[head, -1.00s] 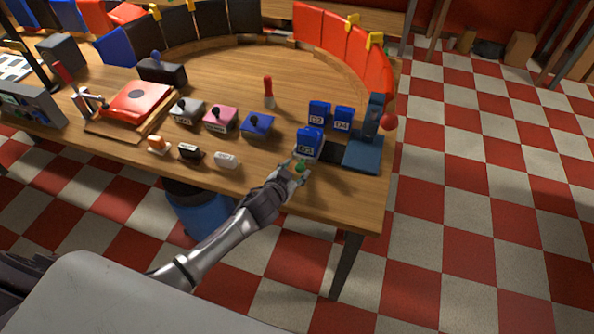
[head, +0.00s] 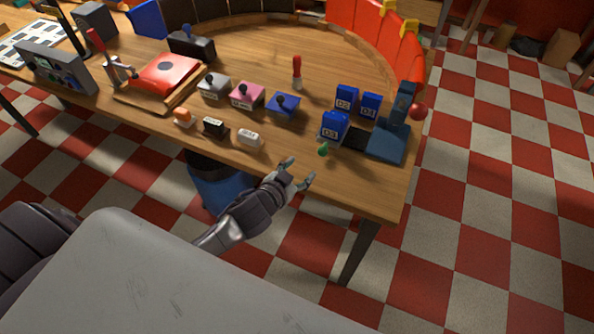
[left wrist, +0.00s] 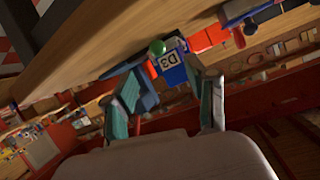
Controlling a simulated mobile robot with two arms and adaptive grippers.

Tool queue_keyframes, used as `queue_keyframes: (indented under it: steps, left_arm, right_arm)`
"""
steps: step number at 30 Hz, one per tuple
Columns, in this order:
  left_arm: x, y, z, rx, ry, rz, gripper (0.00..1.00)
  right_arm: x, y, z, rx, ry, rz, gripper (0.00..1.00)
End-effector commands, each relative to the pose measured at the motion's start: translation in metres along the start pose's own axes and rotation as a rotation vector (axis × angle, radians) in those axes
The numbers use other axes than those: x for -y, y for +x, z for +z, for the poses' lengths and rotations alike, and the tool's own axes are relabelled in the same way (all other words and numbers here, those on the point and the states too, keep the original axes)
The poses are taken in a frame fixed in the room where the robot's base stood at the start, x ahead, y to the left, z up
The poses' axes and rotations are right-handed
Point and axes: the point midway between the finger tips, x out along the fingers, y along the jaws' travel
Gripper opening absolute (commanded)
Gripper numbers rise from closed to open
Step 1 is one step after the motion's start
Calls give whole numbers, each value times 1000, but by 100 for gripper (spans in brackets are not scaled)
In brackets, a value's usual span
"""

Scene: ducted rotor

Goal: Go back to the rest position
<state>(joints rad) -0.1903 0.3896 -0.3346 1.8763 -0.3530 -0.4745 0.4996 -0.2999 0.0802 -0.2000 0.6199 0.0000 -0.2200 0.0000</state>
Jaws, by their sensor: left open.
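My left gripper (head: 301,176) is open and empty at the front edge of the wooden table (head: 345,187), apart from the things on it. In the left wrist view its two fingers (left wrist: 172,103) are spread. Beyond them show the blue block marked D3 (left wrist: 172,66) and a green knob (left wrist: 157,47). In the head view the D3 block (head: 334,125) stands near the right end of the table, with the green knob (head: 323,149) just in front of it. My right gripper is not in view.
Blue blocks D2 (head: 346,98) and D4 (head: 370,104) stand behind D3. A dark blue device (head: 390,143) with a red ball is at the table's right end. Grey, pink and blue stamp-like blocks stand left. A blue bin (head: 218,188) is under the table. Checkered floor lies open at right.

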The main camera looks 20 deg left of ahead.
Motion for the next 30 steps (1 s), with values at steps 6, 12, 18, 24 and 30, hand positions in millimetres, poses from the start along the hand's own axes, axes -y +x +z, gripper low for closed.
queue_keyframes:
  steps: [6, 12, 18, 24, 30]
  left_arm:
    - [1, -8, 0, -1, 0, -1, 57]
    - [1, -8, 0, -1, 0, -1, 57]
    - [0, -8, 0, -1, 0, -1, 57]
    - [-1, -25, 10, 90, -33, -33, 57]
    - [-8, -85, 42, 380, -97, -63, 57]
  right_arm:
    - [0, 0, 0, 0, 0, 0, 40]
    - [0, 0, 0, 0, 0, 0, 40]
    - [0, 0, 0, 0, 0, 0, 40]
    - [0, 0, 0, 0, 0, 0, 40]
    - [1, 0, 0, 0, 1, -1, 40]
